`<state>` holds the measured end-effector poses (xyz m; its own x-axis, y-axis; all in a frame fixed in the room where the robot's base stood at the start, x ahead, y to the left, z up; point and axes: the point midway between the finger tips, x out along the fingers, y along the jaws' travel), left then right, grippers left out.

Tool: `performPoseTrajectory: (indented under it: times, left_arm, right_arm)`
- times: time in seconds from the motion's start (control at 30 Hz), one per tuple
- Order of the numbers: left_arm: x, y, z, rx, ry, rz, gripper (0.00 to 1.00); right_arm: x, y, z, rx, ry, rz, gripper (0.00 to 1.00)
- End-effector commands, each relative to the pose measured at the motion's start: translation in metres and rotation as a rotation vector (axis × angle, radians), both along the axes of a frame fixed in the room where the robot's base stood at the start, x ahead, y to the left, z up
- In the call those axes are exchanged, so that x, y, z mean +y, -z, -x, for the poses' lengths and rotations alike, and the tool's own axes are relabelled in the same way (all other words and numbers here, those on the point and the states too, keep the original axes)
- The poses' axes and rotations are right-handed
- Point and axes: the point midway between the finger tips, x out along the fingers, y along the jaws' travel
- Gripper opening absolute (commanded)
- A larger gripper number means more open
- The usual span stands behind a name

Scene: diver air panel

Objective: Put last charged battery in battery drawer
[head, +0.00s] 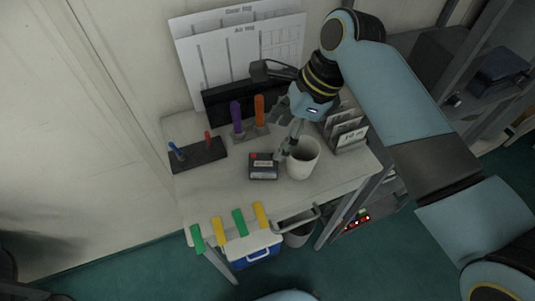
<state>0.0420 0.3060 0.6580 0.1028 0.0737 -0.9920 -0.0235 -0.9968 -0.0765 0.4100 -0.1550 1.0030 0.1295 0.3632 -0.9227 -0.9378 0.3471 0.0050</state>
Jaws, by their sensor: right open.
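A small dark block with a pale label and a red patch, which looks like a battery (263,168), lies on the white table. My right gripper (286,145) is open and points down just above and to the right of it, beside the white cup (304,158). I cannot tell whether a fingertip touches the block. A grey bar handle (297,222) sticks out at the table's front edge; it may belong to the battery drawer, whose inside I cannot see. My left gripper is not in view.
A dark rack with blue and red pegs (198,154), purple and orange upright handles (237,117), and a card holder (346,130) stand on the table (215,190). Green and yellow tags (239,222) hang at the front. A blue cooler (252,254) stands below. The table's front left is clear.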

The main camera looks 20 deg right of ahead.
Motion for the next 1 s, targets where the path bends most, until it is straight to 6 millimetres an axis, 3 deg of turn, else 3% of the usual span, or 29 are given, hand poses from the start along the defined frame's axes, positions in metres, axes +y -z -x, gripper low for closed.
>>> performPoseTrajectory:
  times: [0.13, 0.37, 0.63, 0.93, 1.0]
  left_arm:
    - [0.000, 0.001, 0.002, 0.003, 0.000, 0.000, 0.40]
    - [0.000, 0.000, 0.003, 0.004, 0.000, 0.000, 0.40]
    - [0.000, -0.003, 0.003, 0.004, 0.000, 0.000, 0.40]
    - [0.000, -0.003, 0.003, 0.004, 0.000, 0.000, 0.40]
    - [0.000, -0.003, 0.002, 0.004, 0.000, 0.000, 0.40]
  right_arm:
    - [0.010, 0.025, -0.003, 0.003, 0.001, 0.000, 0.69]
    - [0.016, 0.044, -0.005, 0.000, 0.003, 0.002, 0.69]
    - [0.028, 0.082, -0.007, -0.002, 0.003, 0.004, 0.69]
    - [0.030, 0.089, -0.008, -0.005, 0.004, 0.005, 0.69]
    - [0.030, 0.089, -0.008, -0.004, 0.003, 0.005, 0.63]
